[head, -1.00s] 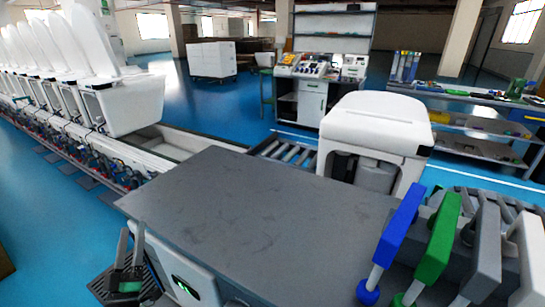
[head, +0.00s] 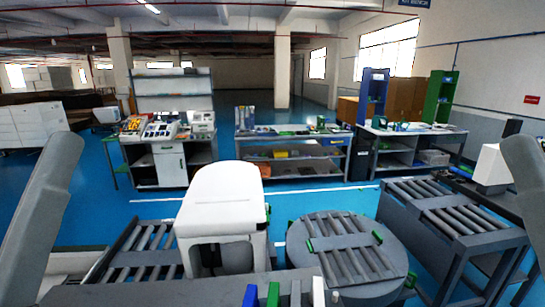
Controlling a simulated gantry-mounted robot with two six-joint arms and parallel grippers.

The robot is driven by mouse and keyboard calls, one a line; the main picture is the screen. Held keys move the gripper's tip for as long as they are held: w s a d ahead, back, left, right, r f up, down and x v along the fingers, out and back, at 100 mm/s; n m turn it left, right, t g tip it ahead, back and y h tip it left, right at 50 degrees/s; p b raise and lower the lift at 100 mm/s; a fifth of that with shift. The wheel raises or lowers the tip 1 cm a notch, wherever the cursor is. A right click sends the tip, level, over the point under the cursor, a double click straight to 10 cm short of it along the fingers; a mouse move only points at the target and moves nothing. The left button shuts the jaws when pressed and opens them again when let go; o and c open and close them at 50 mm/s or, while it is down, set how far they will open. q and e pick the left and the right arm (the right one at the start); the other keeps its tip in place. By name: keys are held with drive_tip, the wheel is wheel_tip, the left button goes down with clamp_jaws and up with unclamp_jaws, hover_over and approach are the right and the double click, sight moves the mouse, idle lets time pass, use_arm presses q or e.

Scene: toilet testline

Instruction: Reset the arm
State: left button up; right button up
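A grey link of my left arm stands tilted at the left edge of the head view, and a grey link of my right arm at the right edge. Neither gripper shows, so whether they are open or shut is hidden. A white toilet (head: 222,218) stands on the line in front of me, with its lid down.
A round roller turntable (head: 347,257) and a roller conveyor (head: 452,222) lie to the right. Blue (head: 250,295), green (head: 273,294) and white (head: 317,291) handles stand at the bottom. Workbenches (head: 290,152) line the back, with blue floor before them.

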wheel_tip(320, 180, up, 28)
drive_tip(key=p, duration=2.4)
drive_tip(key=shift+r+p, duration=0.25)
drive_tip(key=shift+p, duration=0.1)
